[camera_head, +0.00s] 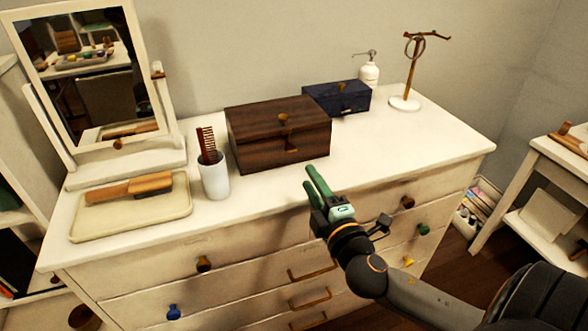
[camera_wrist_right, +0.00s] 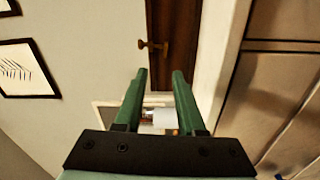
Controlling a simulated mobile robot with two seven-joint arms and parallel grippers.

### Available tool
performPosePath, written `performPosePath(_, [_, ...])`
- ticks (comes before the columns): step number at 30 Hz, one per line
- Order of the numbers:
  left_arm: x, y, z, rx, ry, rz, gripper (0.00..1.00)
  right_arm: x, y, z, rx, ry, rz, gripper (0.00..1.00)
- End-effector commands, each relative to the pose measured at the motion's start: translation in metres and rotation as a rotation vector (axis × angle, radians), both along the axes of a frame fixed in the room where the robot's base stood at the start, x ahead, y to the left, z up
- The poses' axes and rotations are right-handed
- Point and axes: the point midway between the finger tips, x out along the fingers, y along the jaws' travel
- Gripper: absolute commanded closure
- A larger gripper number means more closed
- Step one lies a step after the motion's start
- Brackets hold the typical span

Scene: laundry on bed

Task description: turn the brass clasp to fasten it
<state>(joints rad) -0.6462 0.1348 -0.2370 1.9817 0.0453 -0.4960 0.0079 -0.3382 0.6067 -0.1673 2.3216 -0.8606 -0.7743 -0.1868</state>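A dark brown wooden box (camera_head: 262,143) with its lid down sits on the white dresser top. A small clasp (camera_head: 291,149) is on its front, under a round brass knob (camera_head: 283,119) on the lid; how the clasp is turned is too small to tell. My right gripper (camera_head: 314,178) is in front of the box and to its right, near the dresser's front edge, apart from the box. In the right wrist view its green fingers (camera_wrist_right: 159,82) stand apart with nothing held. My left gripper is not in view.
A navy box (camera_head: 322,98), pump bottle (camera_head: 369,72) and wooden stand (camera_head: 411,84) are behind to the right. A white cup (camera_head: 215,182) with a comb, a tray (camera_head: 97,227) with a brush, and a mirror (camera_head: 84,72) are left.

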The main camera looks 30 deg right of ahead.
Motion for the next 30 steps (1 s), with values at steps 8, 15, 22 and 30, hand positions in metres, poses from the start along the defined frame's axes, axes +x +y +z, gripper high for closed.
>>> performPosePath(8, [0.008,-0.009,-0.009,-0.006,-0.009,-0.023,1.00,-0.005,-0.001,-0.008,0.028,0.017,-0.002,0.61])
performPosePath(15, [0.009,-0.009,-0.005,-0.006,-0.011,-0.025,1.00,0.015,-0.007,-0.006,0.027,0.016,-0.005,0.61])
performPosePath(22, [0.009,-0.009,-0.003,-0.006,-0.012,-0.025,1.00,0.051,-0.015,-0.006,0.028,0.015,-0.005,0.61])
performPosePath(30, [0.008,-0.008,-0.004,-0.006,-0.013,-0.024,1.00,0.092,-0.025,-0.006,0.029,0.015,-0.005,0.61])
